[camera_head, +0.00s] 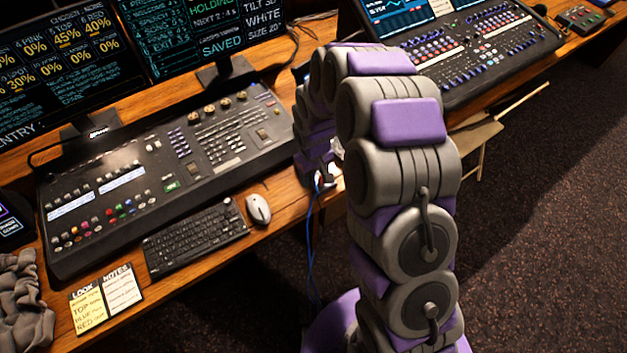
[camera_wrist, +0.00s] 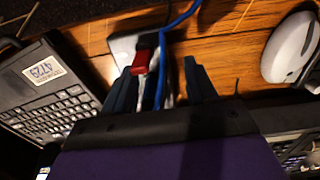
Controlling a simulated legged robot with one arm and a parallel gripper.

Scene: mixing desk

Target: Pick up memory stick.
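In the wrist view, my gripper (camera_wrist: 163,68) has its two dark fingers apart. A small red piece (camera_wrist: 146,60), which looks like the memory stick, lies between the fingertips, nearer the left finger. A white part shows just below it, and a blue cable (camera_wrist: 163,55) runs beside it. I cannot tell whether either finger touches the red piece. In the head view, my arm hides most of the gripper at the desk's front edge, and the memory stick cannot be made out clearly.
The wooden desk holds a mixing console (camera_head: 170,170), a keyboard (camera_head: 195,238), a white mouse (camera_head: 258,209), note cards (camera_head: 104,300) and a second console (camera_head: 475,50). A labelled laptop-like device (camera_wrist: 45,85) lies left in the wrist view. A blue cable (camera_head: 309,240) hangs over the front edge.

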